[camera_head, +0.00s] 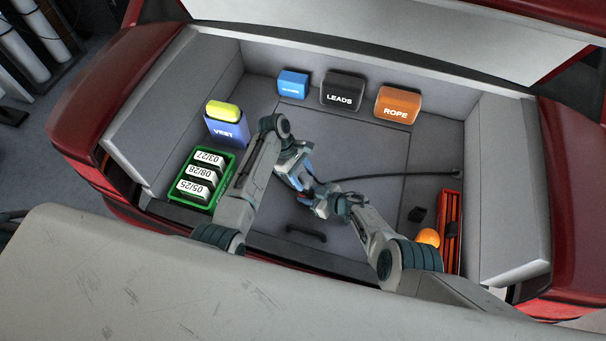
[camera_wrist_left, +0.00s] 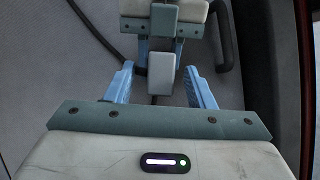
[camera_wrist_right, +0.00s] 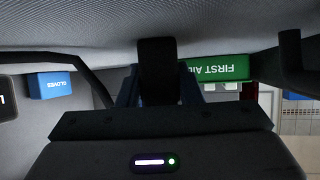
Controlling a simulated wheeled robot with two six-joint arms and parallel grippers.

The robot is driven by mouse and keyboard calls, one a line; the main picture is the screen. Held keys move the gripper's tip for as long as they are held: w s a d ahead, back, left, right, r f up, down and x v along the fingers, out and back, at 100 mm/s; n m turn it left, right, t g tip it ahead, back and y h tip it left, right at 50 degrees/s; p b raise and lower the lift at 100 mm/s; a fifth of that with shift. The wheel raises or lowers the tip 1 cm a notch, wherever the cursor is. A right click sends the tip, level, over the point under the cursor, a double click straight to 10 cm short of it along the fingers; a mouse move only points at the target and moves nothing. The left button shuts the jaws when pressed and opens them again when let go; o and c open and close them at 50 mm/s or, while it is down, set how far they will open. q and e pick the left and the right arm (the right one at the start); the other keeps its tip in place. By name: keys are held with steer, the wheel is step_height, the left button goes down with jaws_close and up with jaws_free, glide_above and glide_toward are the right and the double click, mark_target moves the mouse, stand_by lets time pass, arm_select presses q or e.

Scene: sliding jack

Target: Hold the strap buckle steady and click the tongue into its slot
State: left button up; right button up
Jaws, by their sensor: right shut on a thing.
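My left gripper (camera_head: 303,182) and my right gripper (camera_head: 317,194) meet nose to nose low over the grey trunk floor. In the left wrist view my left fingers (camera_wrist_left: 160,70) are open, with a small grey block (camera_wrist_left: 161,76) between them and a gap on each side.
A black strap or cable (camera_head: 400,176) runs right from the grippers. LEADS (camera_head: 341,92), ROPE (camera_head: 397,105) and blue (camera_head: 292,84) boxes stand at the back. A VEST box (camera_head: 228,130) and green crate (camera_head: 227,170) stand left; a red-orange crate (camera_head: 451,232) and orange ball (camera_head: 428,238) right.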

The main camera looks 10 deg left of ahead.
steer(key=shift+s+f, duration=0.1)
steer(key=shift+f, duration=0.05)
arm_select(q)
steer(key=v, duration=1.2)
arm_select(e)
steer(key=o, duration=1)
arm_select(q)
steer(key=shift+w, duration=0.1)
arm_select(e)
steer(key=shift+d, duration=0.1)
